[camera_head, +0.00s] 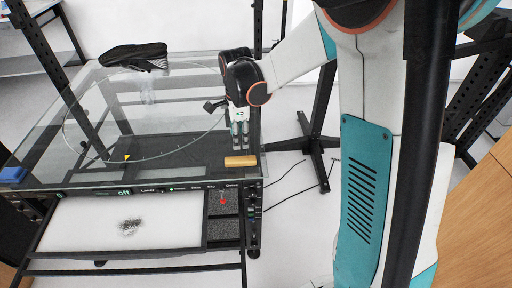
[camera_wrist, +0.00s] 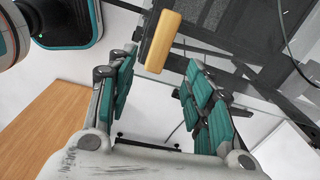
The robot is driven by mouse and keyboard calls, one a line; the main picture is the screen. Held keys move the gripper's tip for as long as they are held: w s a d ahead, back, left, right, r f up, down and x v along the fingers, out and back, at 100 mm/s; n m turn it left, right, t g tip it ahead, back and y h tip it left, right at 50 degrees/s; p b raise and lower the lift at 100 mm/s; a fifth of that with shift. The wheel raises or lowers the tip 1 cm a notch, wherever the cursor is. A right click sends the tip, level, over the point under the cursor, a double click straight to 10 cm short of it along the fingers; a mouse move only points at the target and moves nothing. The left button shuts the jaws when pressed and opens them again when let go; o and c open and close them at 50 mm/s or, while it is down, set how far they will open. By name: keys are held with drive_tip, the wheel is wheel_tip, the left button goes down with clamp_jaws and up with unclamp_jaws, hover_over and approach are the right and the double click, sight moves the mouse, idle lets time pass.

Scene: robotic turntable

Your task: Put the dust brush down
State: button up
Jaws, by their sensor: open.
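The dust brush appears as a small yellow wooden block (camera_head: 240,161) at the front right corner of the glass-topped turntable (camera_head: 40,165). In the head view my gripper (camera_head: 240,147) points down just behind and above the block, its fingers apart. In the wrist view the same block (camera_wrist: 164,40) lies beyond the fingertips of my open gripper (camera_wrist: 160,72), with nothing between the green finger pads. Bristles cannot be made out. Whether the block touches a fingertip cannot be told.
A black case (camera_head: 133,55) lies at the back of the glass top, and a blue object (camera_head: 13,175) at its front left. Below, a pulled-out white drawer (camera_head: 90,222) holds a dark pile of debris (camera_head: 130,227). Much of the glass middle is clear.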

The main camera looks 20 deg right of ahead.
drive_tip(key=s+r+n+t, duration=0.3)
drive_tip(key=s+r+n, duration=0.3)
drive_tip(key=s+n, duration=0.4)
drive_tip(key=s+r+n+t, duration=0.3)
drive_tip(key=s+r+n, duration=0.3)
drive_tip(key=s+n, duration=0.4)
drive_tip(key=shift+s+r+t, duration=0.4)
drive_tip(key=shift+s, duration=0.75)
drive_tip(key=shift+f, duration=0.1)
drive_tip(key=shift+f, duration=0.15)
drive_tip(key=shift+o, duration=0.6)
drive_tip(key=shift+n, duration=0.3)
